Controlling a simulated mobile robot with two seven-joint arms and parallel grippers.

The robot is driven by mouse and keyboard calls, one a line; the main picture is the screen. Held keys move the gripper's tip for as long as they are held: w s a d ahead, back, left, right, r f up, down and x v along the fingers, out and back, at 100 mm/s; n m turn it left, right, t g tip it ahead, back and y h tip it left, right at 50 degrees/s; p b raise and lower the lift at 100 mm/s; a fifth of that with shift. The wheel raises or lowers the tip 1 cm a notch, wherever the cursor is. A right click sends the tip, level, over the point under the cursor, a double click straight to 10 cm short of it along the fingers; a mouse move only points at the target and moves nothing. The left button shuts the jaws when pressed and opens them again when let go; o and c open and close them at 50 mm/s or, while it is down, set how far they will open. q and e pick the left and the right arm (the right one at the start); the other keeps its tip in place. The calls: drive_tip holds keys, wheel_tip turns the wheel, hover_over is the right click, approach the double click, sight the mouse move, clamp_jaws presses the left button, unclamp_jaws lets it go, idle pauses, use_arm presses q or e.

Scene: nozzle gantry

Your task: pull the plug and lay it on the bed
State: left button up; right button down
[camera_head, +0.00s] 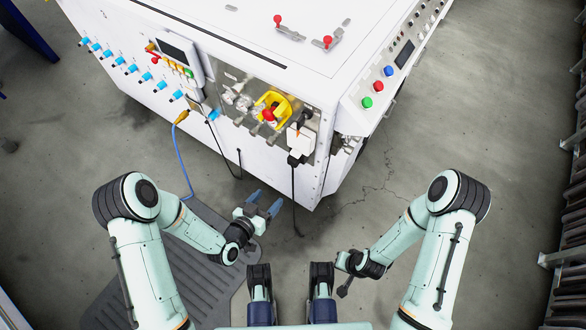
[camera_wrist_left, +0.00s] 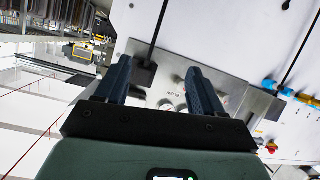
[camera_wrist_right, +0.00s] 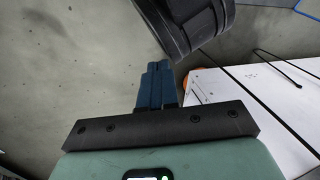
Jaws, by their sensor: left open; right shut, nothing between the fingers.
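A black plug (camera_head: 295,158) with a black cable hanging down sits at a white socket block (camera_head: 300,139) on the machine's lower front corner. My left gripper (camera_head: 264,203) is open below and in front of that panel, apart from the plug. In the left wrist view a black plug (camera_wrist_left: 144,73) and its cable appear beyond and between the spread blue fingers (camera_wrist_left: 158,78). My right gripper (camera_head: 345,289) is low at the right, away from the machine; the right wrist view shows its fingers (camera_wrist_right: 156,80) together and empty. I cannot tell which surface is the bed.
The white machine (camera_head: 230,55) fills the top middle. Beside the socket are a yellow part with a red knob (camera_head: 268,115) and a control box (camera_head: 176,55). An orange connector (camera_head: 181,117) trails a blue cable. Open floor (camera_head: 430,130) lies right; racks (camera_head: 572,230) stand at the edge.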

sight(291, 164)
use_arm(q)
drive_tip(key=w+d+r+m+t+h+b, duration=0.2)
drive_tip(key=w+r+t+h+b, duration=0.1)
drive_tip(key=shift+w+d+r+m, duration=0.1)
drive_tip(key=shift+w+d+m, duration=0.15)
drive_tip(key=shift+m, duration=0.05)
use_arm(e)
wheel_tip(291, 164, down, 5)
drive_tip(key=w+d+t, duration=0.1)
drive_tip(key=w, duration=0.1)
drive_tip(key=shift+w+d+f+h, duration=0.15)
drive_tip(key=shift+w+d+h, duration=0.15)
drive_tip(key=shift+w, duration=0.1)
use_arm(q)
drive_tip(key=b+x, duration=0.2)
drive_tip(key=x, duration=0.5)
drive_tip(key=shift+w+d, duration=0.15)
drive_tip(key=shift+b+x, duration=0.35)
drive_tip(key=shift+x, duration=0.45)
use_arm(e)
drive_tip(key=s+f+g, duration=0.2)
drive_tip(key=s+f, duration=0.2)
drive_tip(key=s, duration=0.1)
drive_tip(key=shift+d+m, duration=0.3)
drive_tip(key=shift+w+f, duration=0.15)
drive_tip(key=shift+f, duration=0.05)
